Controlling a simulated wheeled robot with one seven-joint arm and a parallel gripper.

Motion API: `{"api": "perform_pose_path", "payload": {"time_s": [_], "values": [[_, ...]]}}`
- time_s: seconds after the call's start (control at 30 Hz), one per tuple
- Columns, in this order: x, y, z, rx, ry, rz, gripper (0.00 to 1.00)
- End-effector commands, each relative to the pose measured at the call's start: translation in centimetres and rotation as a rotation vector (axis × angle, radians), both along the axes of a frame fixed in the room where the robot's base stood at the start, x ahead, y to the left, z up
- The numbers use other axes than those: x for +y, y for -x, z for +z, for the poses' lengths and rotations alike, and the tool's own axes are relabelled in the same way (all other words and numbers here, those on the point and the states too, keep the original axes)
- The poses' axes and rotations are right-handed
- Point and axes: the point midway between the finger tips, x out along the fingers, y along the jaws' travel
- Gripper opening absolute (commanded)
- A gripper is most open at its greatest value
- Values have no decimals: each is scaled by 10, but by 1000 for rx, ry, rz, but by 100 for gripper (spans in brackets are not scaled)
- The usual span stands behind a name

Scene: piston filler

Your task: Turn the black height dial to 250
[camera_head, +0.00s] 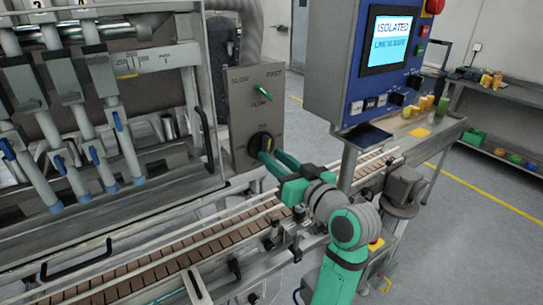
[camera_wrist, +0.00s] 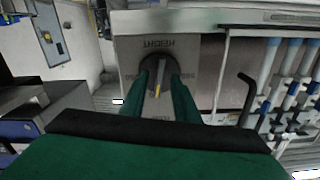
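The black height dial (camera_head: 260,142) is on the grey control panel (camera_head: 240,115), below a green-handled speed knob (camera_head: 263,92). In the wrist view the dial (camera_wrist: 143,68) is a dark disc with a raised grip bar and a yellow pointer mark (camera_wrist: 157,90) toward the bottom of the picture. The word HEIGHT reads upside down above it; the scale numbers are too small to read. My green gripper (camera_head: 273,160) is at the dial. In the wrist view its fingers (camera_wrist: 162,78) stand apart, one on each side of the bar, with dark gaps showing. Contact is not clear.
A blue control box (camera_head: 353,75) with a lit screen reading ISOLATED hangs right of the panel. A slatted conveyor (camera_head: 165,268) runs below my arm. A black curved handle (camera_head: 207,138) and filler nozzles (camera_head: 120,145) are to the left. Open floor lies at the right.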

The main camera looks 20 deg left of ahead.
Motion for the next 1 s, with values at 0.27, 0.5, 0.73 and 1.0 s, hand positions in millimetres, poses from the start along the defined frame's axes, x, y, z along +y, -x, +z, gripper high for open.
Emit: {"api": "perform_pose_path", "payload": {"time_s": [0.27, 0.5, 0.73, 1.0], "values": [[14, -10, 0, 0, 1, 1, 28], [14, -11, 0, 0, 0, 0, 28], [14, -10, 0, 0, 0, 1, 0], [15, -10, 0, 19, -16, 2, 0]]}}
